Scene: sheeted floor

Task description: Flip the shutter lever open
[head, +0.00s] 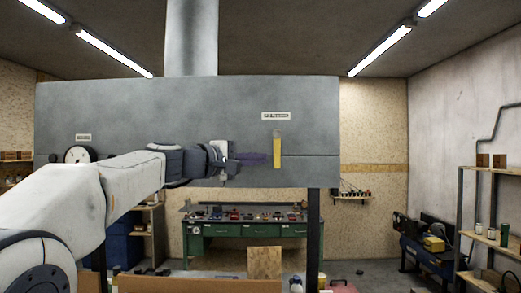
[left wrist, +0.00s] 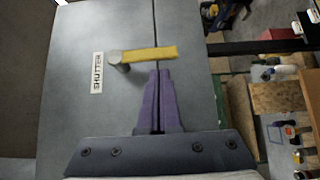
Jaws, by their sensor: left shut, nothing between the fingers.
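The shutter lever is a yellow bar (head: 277,153) on the front of a large grey metal housing (head: 200,110). It hangs straight down from its pivot, under a small white label. In the left wrist view the lever (left wrist: 152,54) runs sideways from a round grey knob (left wrist: 115,57), beside a label reading SHUTTER (left wrist: 97,72). My left gripper (head: 267,158) is shut and empty, its purple fingers pointing at the lever's left side. In the left wrist view its fingertips (left wrist: 158,70) lie right beside the bar; contact is unclear. My right gripper is not in view.
A round gauge (head: 78,155) sits on the housing's left part. A seam crosses the housing near the lever. A green workbench (head: 245,230) stands behind and below, with shelves (head: 480,205) at right. The space right of the lever looks clear.

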